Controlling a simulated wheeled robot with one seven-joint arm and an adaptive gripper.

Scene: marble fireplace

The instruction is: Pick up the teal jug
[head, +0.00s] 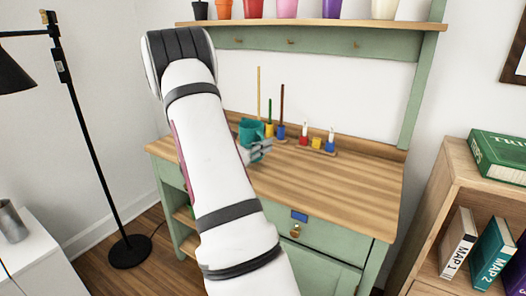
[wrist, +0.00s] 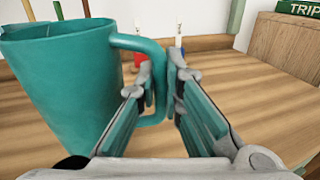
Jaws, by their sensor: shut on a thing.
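The teal jug (head: 249,131) is at the left part of the wooden tabletop of a green bench in the head view, partly hidden by my arm and gripper. In the wrist view the jug (wrist: 72,84) fills the left side, upright with a slight tilt in the picture, its handle toward the right. My gripper (wrist: 163,88) is shut on the jug's handle, with one finger on each side of it. My gripper also shows in the head view (head: 258,150). The jug's base is hidden, so I cannot tell whether it touches the tabletop.
Brushes or sticks in small coloured holders (head: 280,131) stand behind the jug. A small rack with red and blue items (head: 317,143) stands to their right. The tabletop (head: 330,185) is clear at front right. A shelf with pots (head: 320,24) hangs above. A bookcase (head: 462,165) stands right.

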